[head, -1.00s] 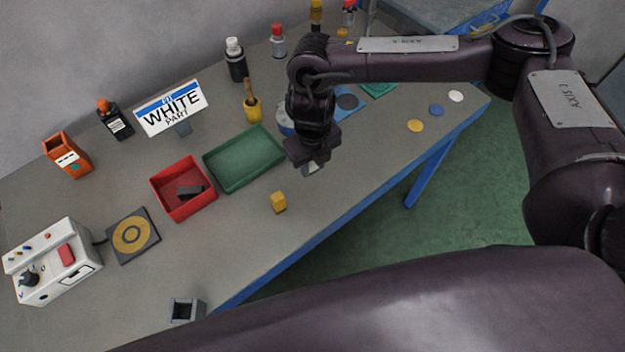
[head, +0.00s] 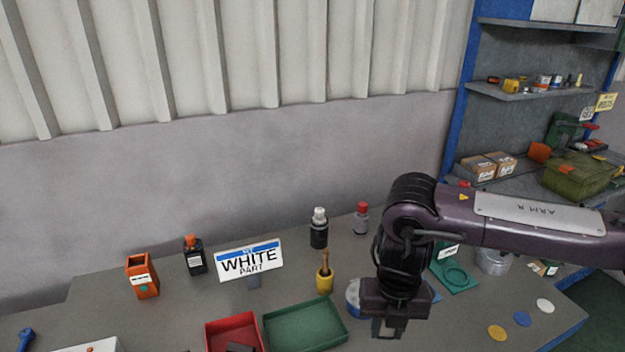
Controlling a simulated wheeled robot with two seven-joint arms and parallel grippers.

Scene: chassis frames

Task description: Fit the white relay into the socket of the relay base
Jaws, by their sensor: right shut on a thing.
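My right gripper (head: 389,328) hangs fingers-down over the bench at the lower right of centre. It is shut on a small part that is mostly hidden between the fingers; a pale part showed there in the earlier frame, consistent with the white relay. The grey relay base is outside the picture now. My left gripper is not in view.
A sign (head: 249,261) reads WHITE PART. A red tray (head: 232,322) and green tray (head: 307,327) lie left of the gripper. Coloured discs (head: 497,332) lie at right.

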